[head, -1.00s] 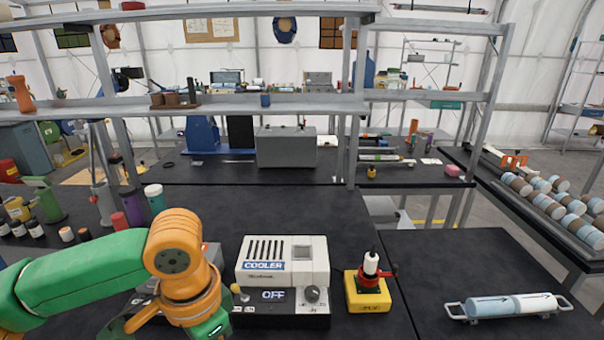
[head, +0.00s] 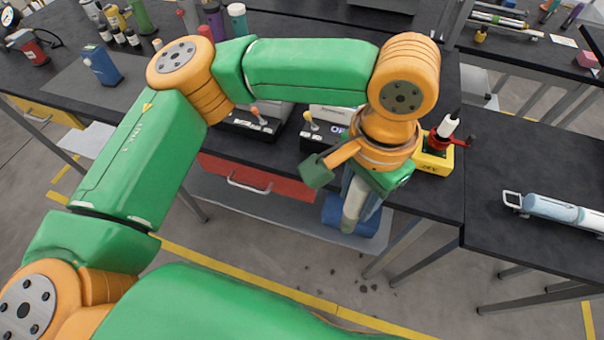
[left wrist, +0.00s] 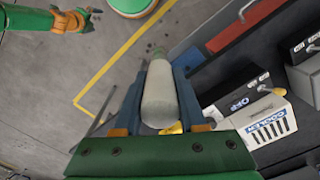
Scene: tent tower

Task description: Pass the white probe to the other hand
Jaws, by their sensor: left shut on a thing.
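The white probe (left wrist: 160,95), a pale grey-white cylinder with a rounded end, is between the two dark blue fingers of my left gripper (left wrist: 158,70) in the left wrist view. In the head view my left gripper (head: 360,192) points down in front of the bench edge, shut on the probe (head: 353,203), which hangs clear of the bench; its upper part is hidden. At the upper left of the left wrist view, my right gripper (left wrist: 72,20) shows small at the end of a green arm, apart from the probe. Its jaws are too small to read.
The cooler (left wrist: 262,118) and its OFF display stand on the black bench. A yellow block (head: 434,162) with a red and white fitting stands near the bench corner. A blue object (head: 368,226) is low behind my left gripper. Open floor lies in front of the bench.

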